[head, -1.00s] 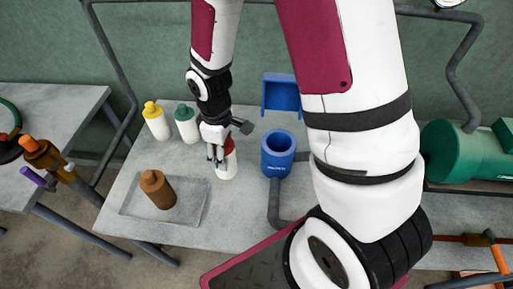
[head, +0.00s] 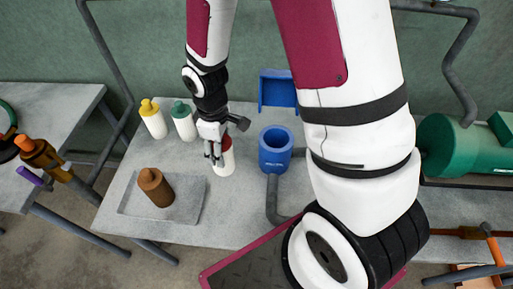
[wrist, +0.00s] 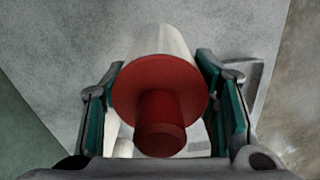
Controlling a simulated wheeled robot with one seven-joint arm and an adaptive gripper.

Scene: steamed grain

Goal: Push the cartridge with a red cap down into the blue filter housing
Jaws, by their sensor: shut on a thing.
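The red-capped cartridge (head: 224,166) has a white body and stands on the grey table, left of the blue housing. In the wrist view its red cap (wrist: 160,100) faces the camera between the two fingers. My gripper (head: 216,152) is shut on this cartridge near its top; the fingers also show in the wrist view (wrist: 165,105). The blue filter housing (head: 275,152) stands upright to the right, its round top opening facing up and looking empty. A grey pipe runs from its lower side.
A yellow-capped bottle (head: 153,120) and a green-capped bottle (head: 184,122) stand behind left. A brown cartridge (head: 156,188) stands in a shallow grey tray (head: 190,212). A blue bracket (head: 278,88) is behind the housing. My upper arm hides the table's right part.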

